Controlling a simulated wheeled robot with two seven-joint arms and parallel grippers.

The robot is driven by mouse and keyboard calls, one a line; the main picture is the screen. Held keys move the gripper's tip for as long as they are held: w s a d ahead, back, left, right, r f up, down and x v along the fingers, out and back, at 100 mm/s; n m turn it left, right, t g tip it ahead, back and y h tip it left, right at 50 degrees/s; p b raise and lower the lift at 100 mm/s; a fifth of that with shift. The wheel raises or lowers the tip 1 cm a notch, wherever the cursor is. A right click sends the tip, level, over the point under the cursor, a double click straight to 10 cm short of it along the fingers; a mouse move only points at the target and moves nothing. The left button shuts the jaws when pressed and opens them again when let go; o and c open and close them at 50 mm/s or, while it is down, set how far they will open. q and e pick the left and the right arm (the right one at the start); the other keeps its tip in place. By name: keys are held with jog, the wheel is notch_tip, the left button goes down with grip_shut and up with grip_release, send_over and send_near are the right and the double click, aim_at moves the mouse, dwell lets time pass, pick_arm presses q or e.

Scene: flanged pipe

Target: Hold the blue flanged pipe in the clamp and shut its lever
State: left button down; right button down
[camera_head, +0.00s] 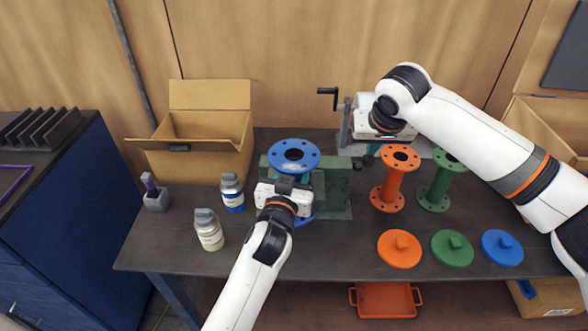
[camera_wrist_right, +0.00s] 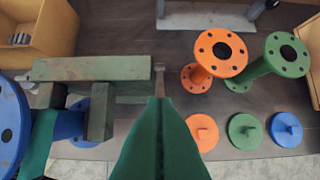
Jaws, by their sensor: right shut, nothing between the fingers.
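The blue flanged pipe (camera_head: 294,154) stands upright at the green clamp (camera_head: 335,187); its top flange shows, and my left gripper hides much of its body. My left gripper (camera_head: 288,182) is at the pipe's near side, with a green finger across the pipe in the right wrist view, where the pipe (camera_wrist_right: 68,125) lies beside the clamp's jaw blocks (camera_wrist_right: 102,118). My right gripper (camera_wrist_right: 160,98) is shut and empty. Its green fingertips are just right of the clamp, by the end of its long bar (camera_wrist_right: 95,68). I cannot make out the lever for certain.
An orange flanged pipe (camera_head: 394,180) and a green one (camera_head: 438,184) stand to the right of the clamp. Orange, green and blue caps (camera_head: 502,248) lie in front. Two bottles (camera_head: 232,192) stand left. A grey device with a black crank (camera_head: 327,91) stands behind.

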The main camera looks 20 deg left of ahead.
aim_at(369, 164)
pick_arm(q)
jog(key=shift+s+d+r, duration=0.15)
jog(key=shift+s+r, duration=0.15)
jog(key=shift+s, duration=0.2)
pick_arm(e)
jog(key=shift+s+d+f, duration=0.2)
jog(key=shift+s+f, duration=0.25)
jog(key=shift+f, duration=0.25)
jog(key=shift+s+d+f, duration=0.15)
jog(key=shift+s+f, duration=0.25)
jog(key=shift+f, duration=0.25)
jog(key=shift+w+a+f, duration=0.3)
jog(key=shift+f, duration=0.1)
jog(key=shift+w+f, duration=0.25)
pick_arm(q)
jog(key=shift+w+a+f, duration=0.25)
jog(key=shift+w+f, duration=0.1)
jog(key=shift+w, duration=0.35)
pick_arm(e)
jog(key=shift+f, duration=0.1)
jog(key=shift+s, duration=0.1)
